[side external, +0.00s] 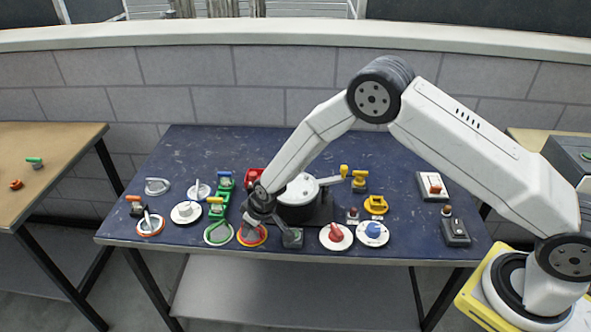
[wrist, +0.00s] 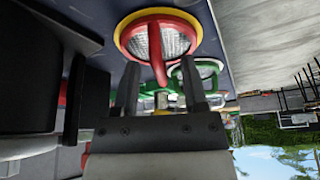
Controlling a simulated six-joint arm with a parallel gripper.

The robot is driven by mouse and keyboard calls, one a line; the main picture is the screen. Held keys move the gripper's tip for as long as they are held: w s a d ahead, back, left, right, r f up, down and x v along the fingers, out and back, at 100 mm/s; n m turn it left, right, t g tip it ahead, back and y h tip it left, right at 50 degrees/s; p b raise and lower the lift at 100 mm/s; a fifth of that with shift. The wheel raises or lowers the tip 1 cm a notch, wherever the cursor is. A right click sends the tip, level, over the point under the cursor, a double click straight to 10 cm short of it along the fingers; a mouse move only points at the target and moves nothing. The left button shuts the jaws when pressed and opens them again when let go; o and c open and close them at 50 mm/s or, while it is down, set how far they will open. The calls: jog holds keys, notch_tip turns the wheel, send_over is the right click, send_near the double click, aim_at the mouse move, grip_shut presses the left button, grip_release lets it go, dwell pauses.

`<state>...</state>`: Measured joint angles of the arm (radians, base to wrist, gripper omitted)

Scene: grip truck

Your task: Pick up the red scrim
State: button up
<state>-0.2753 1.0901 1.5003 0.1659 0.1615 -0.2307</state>
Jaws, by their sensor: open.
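The red scrim (side external: 252,240) appears to be the round disc at the front edge of the blue table, with a red ring inside a yellow rim. In the wrist view the scrim (wrist: 178,40) shows a pale mesh face with a red bar across it. My gripper (side external: 256,218) is over this disc in the side view and partly covers it. In the wrist view my gripper (wrist: 160,72) is open, its two dark fingers pointing at the disc. The lower end of the red bar shows between the fingers. I cannot tell whether they touch it.
A green ring (side external: 218,233) lies close to the left of the disc, and a dark grey block (side external: 292,238) is close to its right. White discs with a red knob (side external: 336,237) and a blue knob (side external: 373,233) lie farther right. A large white round fixture (side external: 299,190) stands behind.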

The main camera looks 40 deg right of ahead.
jog(key=shift+f, duration=0.1)
jog(key=shift+c, duration=0.2)
grip_shut()
dwell(0.5)
jog(key=shift+w+r, duration=0.1)
jog(key=shift+r, duration=0.75)
jog(key=s+d+r, duration=0.3)
jog(key=s+r, duration=0.8)
jog(key=s, duration=0.2)
jog(key=shift+s+r, duration=0.15)
jog(key=shift+s, duration=0.2)
jog(key=shift+d, duration=0.1)
